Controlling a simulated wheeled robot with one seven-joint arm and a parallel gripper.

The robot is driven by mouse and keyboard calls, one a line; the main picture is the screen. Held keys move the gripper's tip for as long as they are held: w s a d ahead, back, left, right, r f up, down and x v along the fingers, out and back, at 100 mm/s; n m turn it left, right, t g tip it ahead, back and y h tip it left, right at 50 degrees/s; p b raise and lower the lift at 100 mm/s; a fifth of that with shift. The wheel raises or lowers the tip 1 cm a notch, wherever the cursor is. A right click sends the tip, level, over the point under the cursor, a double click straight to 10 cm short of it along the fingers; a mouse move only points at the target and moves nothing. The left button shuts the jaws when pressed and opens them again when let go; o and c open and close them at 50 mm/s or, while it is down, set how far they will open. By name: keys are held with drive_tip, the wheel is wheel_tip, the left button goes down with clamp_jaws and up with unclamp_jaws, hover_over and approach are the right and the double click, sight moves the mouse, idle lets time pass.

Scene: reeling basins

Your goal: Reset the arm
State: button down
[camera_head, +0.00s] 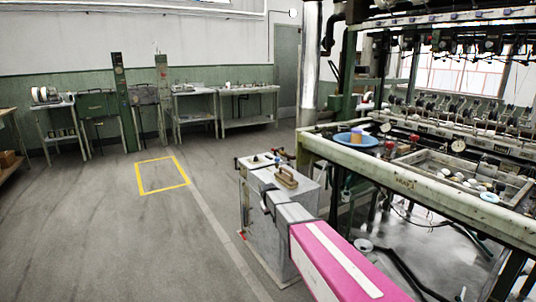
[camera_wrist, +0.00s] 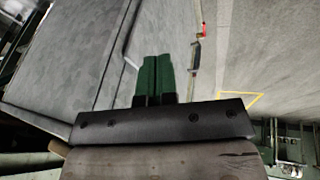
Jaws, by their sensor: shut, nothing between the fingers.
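My gripper (camera_wrist: 155,62) shows in the wrist view as two green fingers side by side, closed together with nothing between them. In the wrist view the fingers stand out in front of a large grey surface, with the floor to the right. In the head view my pink arm with a white stripe comes in from the lower right and reaches toward the grey cabinet (camera_head: 254,222). The fingertips are hard to make out there, and I cannot tell whether they touch the cabinet.
A wooden-handled item (camera_head: 287,177) lies on the cabinet top. The green reeling machine (camera_head: 405,187), bearing a blue dish (camera_head: 343,140) and a basin (camera_head: 505,187), stands close on the right. The floor (camera_head: 100,215) at left is open, with a yellow outline (camera_head: 141,193). Benches (camera_head: 250,123) line the back wall.

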drive_tip(key=s+d+m+g, duration=0.1)
drive_tip(key=s+d, duration=0.4)
drive_tip(key=s, duration=0.7)
drive_tip(key=s+d+r+m+g+y, duration=0.1)
drive_tip(key=s+d+m, duration=0.1)
drive_tip(key=s+d, duration=0.4)
drive_tip(key=s+d+m+g, duration=0.1)
drive_tip(key=s+d, duration=0.5)
drive_tip(key=s, duration=1.1)
drive_tip(key=shift+s+d+r+g, duration=0.2)
drive_tip(key=shift+s+g, duration=0.1)
drive_tip(key=shift+g, duration=0.3)
